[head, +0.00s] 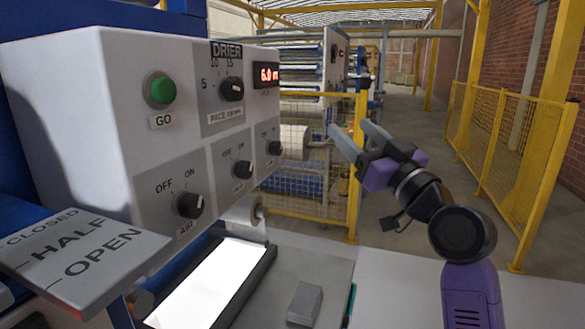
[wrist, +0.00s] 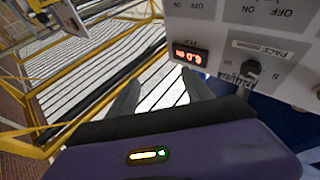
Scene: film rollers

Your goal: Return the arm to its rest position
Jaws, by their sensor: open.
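My arm (head: 440,215) rises from the lower right in the head view, purple and black, bent at its elbow. My gripper (head: 352,137) is raised in front of the yellow mesh fence, right of the control panel. Its two grey fingers are apart with nothing between them. In the wrist view my gripper (wrist: 158,90) shows both fingers spread, with a striped bright surface behind them. It is close to the panel but I see no contact.
The grey control panel (head: 110,120) has a green GO button (head: 160,90), dark knobs and a red display (head: 266,75). A HALF/OPEN lever plate (head: 85,255) juts out lower left. A lit panel (head: 210,285) and grey block (head: 304,303) lie below. A yellow fence (head: 510,140) stands right.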

